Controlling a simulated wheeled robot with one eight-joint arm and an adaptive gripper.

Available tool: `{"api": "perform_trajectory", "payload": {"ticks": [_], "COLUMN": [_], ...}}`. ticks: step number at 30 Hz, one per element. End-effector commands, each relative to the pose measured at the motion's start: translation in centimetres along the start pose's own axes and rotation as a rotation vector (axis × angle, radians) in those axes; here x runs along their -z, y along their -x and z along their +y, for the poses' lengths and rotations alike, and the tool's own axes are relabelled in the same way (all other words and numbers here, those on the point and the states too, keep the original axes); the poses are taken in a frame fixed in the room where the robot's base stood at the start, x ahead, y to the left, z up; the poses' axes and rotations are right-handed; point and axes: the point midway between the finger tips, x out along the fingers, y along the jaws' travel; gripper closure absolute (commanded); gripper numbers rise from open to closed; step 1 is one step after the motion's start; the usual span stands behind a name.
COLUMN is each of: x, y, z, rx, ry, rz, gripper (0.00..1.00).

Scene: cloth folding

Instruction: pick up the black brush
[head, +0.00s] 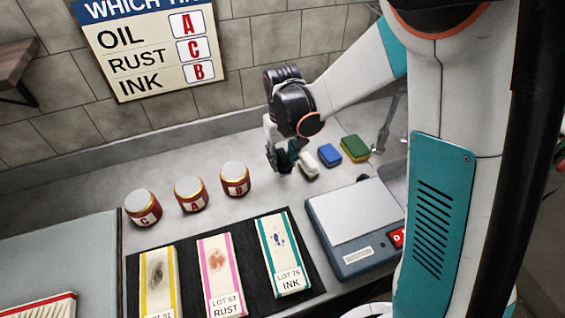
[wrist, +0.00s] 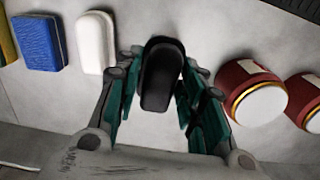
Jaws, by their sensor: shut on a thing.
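The black brush (wrist: 161,80) is between the two green fingers of my gripper (wrist: 155,105) in the wrist view. The fingers are shut on its sides. In the head view my gripper (head: 282,160) is at the back of the counter, between the jars and a white block. The brush is hard to make out there, as the dark gripper parts cover it. I cannot tell whether the brush touches the counter.
A white block (head: 308,165), a blue sponge (head: 329,155) and a green-yellow sponge (head: 355,148) lie to the right. A scale (head: 357,215) and a black mat (head: 252,262) with stained cloth strips are in front.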

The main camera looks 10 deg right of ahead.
Motion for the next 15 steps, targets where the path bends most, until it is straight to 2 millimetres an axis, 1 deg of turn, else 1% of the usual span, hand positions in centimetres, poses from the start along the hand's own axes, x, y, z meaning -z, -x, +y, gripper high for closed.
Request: {"api": "perform_trajectory", "payload": {"ticks": [1,6,12,15], "x": [0.0,0.0,0.0,0.0], "y": [1.5,5.4,9.7,11.4], "z": [0.0,0.0,0.0,0.0], "rx": [0.0,0.0,0.0,0.0], "ry": [0.0,0.0,0.0,0.0], "rz": [0.0,0.0,0.0,0.0], "gripper": [0.92,0.92,0.92,0.92]}}
